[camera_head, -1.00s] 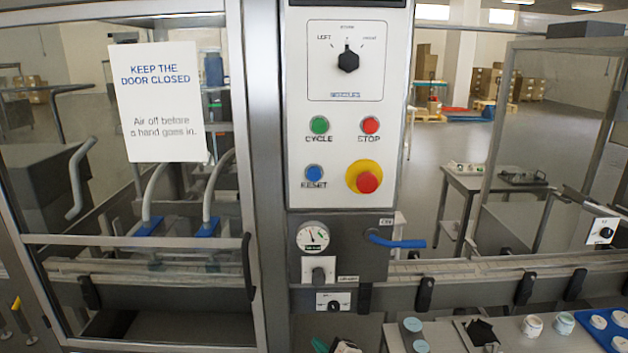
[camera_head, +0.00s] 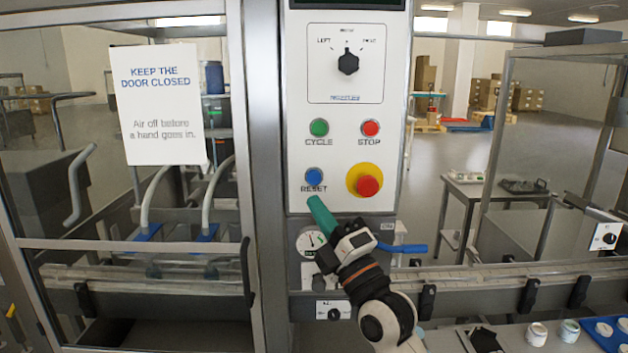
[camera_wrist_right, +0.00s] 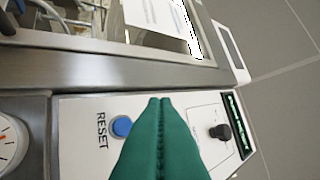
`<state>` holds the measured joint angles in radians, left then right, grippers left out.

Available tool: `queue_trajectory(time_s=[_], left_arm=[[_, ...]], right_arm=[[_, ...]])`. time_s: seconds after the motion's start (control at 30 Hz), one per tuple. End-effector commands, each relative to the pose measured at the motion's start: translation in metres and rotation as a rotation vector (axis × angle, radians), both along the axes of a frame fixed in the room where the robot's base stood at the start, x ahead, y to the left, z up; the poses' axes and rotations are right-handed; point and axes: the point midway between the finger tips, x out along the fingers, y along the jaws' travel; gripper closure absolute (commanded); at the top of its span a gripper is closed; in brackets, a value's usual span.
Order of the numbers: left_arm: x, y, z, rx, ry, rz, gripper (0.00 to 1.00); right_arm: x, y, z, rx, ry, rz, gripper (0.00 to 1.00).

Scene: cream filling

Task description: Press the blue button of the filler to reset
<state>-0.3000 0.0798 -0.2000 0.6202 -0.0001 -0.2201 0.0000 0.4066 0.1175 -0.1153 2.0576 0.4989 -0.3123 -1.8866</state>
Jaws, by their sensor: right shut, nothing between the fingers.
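The blue reset button (camera_head: 314,177) sits on the white control panel (camera_head: 344,110), below the green cycle button (camera_head: 319,127) and above the word RESET. It also shows in the right wrist view (camera_wrist_right: 122,126), just left of my fingertips. My right gripper (camera_head: 313,201) is shut and empty, its green fingers pointing up at the lower edge of the panel. The fingertips are just below the RESET label in the head view. Whether they touch the panel cannot be told. My left gripper is not in view.
A red stop button (camera_head: 370,128) and a red emergency knob on a yellow ring (camera_head: 367,185) are right of the blue button. The pressure gauge (camera_head: 311,241) and blue-handled valve (camera_head: 403,248) lie below the panel. A glass door (camera_head: 180,220) stands at the left.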

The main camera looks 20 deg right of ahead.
Motion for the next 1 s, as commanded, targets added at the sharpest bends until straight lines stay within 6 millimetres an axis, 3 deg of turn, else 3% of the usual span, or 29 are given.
queue_trajectory(time_s=[0.47,1.0], left_arm=[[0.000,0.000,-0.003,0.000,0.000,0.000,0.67],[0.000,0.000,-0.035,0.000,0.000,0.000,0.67]], right_arm=[[0.005,-0.001,0.000,-0.002,-0.004,-0.002,1.00],[0.070,-0.019,-0.002,-0.004,-0.006,-0.002,1.00]])
